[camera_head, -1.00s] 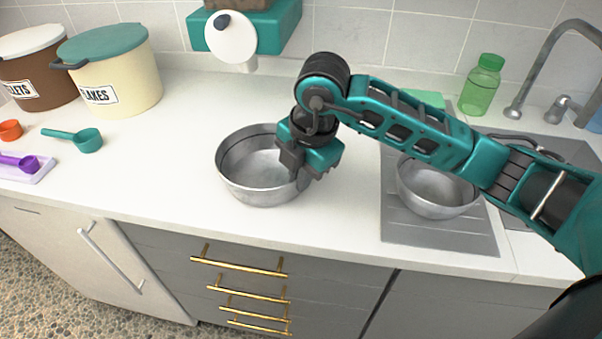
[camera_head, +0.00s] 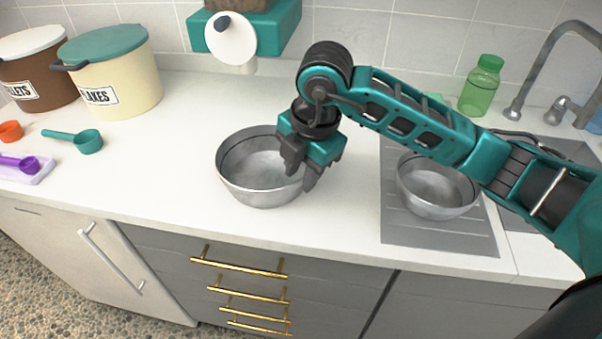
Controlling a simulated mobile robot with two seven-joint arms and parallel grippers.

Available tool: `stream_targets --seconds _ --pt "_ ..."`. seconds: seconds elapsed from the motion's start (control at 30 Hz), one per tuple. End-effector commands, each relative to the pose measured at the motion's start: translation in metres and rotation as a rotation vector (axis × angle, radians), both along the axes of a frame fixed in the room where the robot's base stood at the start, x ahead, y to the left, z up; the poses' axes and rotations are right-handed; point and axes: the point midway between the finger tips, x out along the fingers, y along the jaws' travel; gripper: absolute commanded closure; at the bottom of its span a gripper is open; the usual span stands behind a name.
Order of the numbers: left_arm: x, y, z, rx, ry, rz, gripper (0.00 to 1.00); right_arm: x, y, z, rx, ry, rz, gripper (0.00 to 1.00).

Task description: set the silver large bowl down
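The silver large bowl (camera_head: 245,185) stands upright on the white counter, left of the sink. My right gripper (camera_head: 301,178) is at the bowl's right rim, pointing down. Its dark fingers are spread, with a gap showing between them. One finger is over the inside of the bowl and the other is just outside the rim. The gripper hides part of the right rim. My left gripper is not in view.
Another silver bowl (camera_head: 437,190) stands on the grey drainboard (camera_head: 420,236) at the right, partly behind my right arm. A green bottle (camera_head: 481,86) and tap are behind. Canisters (camera_head: 112,75) and scoops (camera_head: 86,141) are at the left.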

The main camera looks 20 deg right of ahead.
Motion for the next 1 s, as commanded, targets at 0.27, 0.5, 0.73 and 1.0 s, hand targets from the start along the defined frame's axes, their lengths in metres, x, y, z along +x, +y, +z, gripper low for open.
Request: stream_targets --seconds 0.27,0.5,0.73,1.0 --pt "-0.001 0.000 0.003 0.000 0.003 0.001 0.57 -0.010 -0.005 0.062 -0.001 -0.007 0.000 0.67" --pt "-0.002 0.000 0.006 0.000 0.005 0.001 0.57 -0.016 -0.008 0.097 -0.001 -0.004 0.001 0.67" --pt "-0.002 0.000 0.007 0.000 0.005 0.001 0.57 -0.019 -0.008 0.104 -0.001 0.000 0.000 0.67" --pt "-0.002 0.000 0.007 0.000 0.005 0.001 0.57 -0.018 -0.008 0.103 0.000 0.000 0.000 0.67"
